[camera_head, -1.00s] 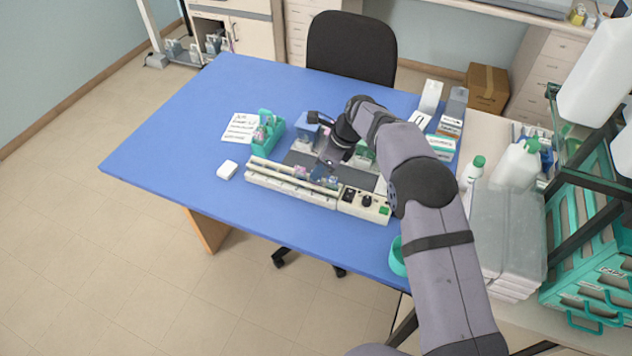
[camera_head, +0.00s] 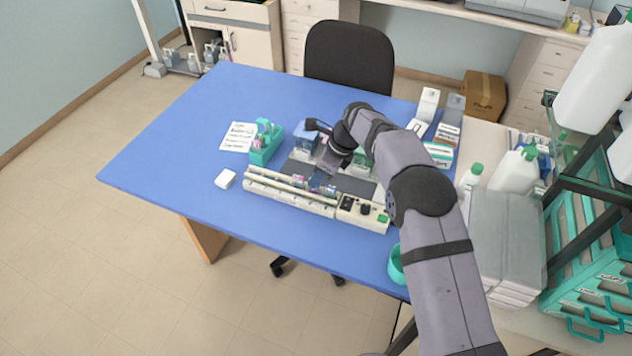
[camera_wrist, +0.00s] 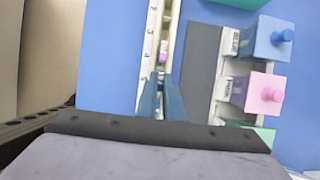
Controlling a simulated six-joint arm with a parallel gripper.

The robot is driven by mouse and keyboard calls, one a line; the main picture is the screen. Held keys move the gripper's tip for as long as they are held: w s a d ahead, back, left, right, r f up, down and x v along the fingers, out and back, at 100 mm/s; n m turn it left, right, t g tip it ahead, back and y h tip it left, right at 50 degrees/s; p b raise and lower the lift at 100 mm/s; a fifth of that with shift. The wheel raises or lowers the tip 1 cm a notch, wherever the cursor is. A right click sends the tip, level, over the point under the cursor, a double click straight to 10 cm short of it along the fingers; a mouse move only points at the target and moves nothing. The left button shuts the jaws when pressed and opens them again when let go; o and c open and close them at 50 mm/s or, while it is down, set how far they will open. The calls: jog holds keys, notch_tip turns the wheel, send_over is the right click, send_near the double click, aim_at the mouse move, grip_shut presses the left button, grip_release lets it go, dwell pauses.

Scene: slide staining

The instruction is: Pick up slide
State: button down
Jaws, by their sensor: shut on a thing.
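In the head view my gripper (camera_head: 328,172) reaches down over the long cream staining rack (camera_head: 280,192) on the blue table. In the wrist view its two narrow blue fingers (camera_wrist: 161,84) are closed together at the rack's rails. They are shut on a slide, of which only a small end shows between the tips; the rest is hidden. Another pink-ended slide (camera_wrist: 163,47) lies on the rails just beyond the fingertips. In the head view small pink and blue slide ends show beside my gripper, too small to tell apart.
A blue-lidded jar (camera_wrist: 268,40) and a pink-lidded jar (camera_wrist: 262,93) stand right of the rack in the wrist view. A teal holder (camera_head: 266,142), a paper sheet (camera_head: 238,137) and a white block (camera_head: 225,179) lie to the left. The table's left part is clear.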

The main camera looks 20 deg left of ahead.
notch_tip(320, 180, up, 10)
jog(key=b, duration=0.2)
jog(key=shift+f, duration=0.2)
